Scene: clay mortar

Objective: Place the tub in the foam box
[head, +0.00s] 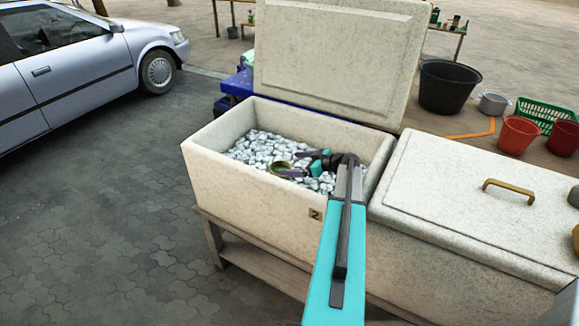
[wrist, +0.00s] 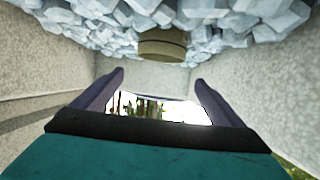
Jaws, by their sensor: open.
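The foam box (head: 245,200) is a cream, speckled chest marked 2, with its lid (head: 335,60) raised and a bed of ice (head: 255,148) inside. A small olive-brown tub (head: 279,168) rests on the ice inside the box. My gripper (head: 292,163) reaches down into the box and is open and empty. In the wrist view, which looks upside down, the tub (wrist: 162,47) is just beyond the two spread fingertips (wrist: 159,77), against the ice (wrist: 200,18). No contact with the fingers shows.
A second foam box with a closed lid (head: 475,190) and brass handle (head: 508,191) adjoins on the right. Behind it are a black bucket (head: 447,87), a metal pot (head: 493,103), red buckets (head: 519,135) and a green basket (head: 545,115). A car (head: 80,65) stands left on paving.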

